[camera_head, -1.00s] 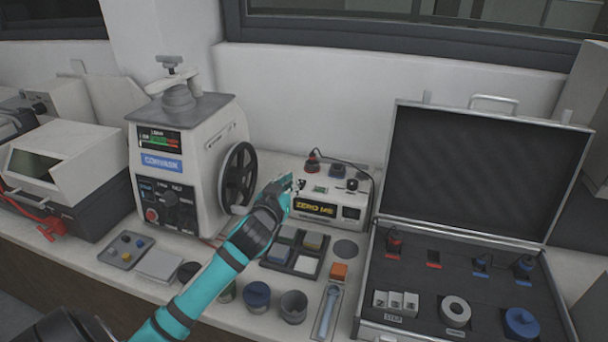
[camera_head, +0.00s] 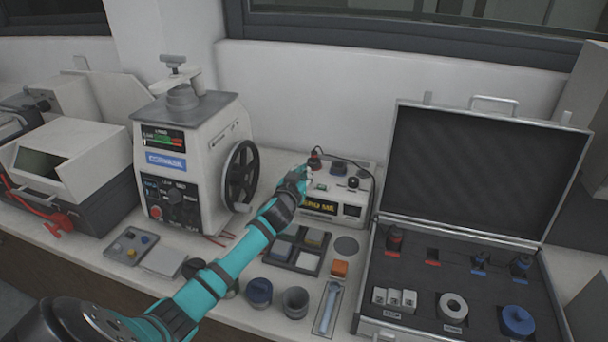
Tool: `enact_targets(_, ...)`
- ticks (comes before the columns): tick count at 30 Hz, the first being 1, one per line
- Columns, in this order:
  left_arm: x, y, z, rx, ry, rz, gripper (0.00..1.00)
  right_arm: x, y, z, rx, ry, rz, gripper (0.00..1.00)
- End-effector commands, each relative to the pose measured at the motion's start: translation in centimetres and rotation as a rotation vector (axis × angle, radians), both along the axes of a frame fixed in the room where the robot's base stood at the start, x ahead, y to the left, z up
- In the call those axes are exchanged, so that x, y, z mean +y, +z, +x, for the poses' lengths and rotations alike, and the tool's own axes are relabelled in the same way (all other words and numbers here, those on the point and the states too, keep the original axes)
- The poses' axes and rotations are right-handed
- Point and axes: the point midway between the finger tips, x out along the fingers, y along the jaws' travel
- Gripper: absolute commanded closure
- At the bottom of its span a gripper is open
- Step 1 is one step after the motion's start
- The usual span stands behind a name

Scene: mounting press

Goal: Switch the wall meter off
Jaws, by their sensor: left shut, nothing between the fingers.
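The meter (camera_head: 352,197) is a white box on the bench against the back wall, with a yellow-lettered dark label, a black knob and red and blue plugs on top. My left gripper (camera_head: 304,172) is shut and empty at the left part of the meter's top. The gripper and wrist hide the meter's left end. I cannot tell whether the fingertips touch it, and its switch is not clear to see. My right gripper is not in view.
A press with a black handwheel (camera_head: 241,176) stands left of the meter. An open case (camera_head: 462,262) lies to the right.

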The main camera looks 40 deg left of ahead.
Motion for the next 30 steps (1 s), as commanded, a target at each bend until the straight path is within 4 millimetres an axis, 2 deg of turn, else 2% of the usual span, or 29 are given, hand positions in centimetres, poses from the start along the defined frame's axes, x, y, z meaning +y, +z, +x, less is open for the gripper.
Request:
enact_targets(5, 0.0, -0.9, 0.1, -0.001, -0.001, -0.001, 1.0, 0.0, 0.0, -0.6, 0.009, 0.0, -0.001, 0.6)
enact_targets(15, 0.0, -1.0, 0.1, 0.0, 0.0, -0.001, 1.0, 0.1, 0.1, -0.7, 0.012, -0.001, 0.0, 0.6)
enact_targets(17, 0.1, -0.9, 0.2, 0.007, 0.0, -0.003, 1.0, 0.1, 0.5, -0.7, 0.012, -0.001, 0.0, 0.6)
enact_targets(22, 0.2, -0.6, 0.4, 0.071, 0.001, -0.024, 1.0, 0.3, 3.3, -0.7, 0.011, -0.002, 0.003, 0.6)
enact_targets(24, 0.1, -1.6, 0.4, 0.066, 0.0, -0.021, 1.0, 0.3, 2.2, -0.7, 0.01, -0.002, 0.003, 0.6)
enact_targets(30, 0.1, -1.2, 0.4, 0.064, 0.0, -0.021, 1.0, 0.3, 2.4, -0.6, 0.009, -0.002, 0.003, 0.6)
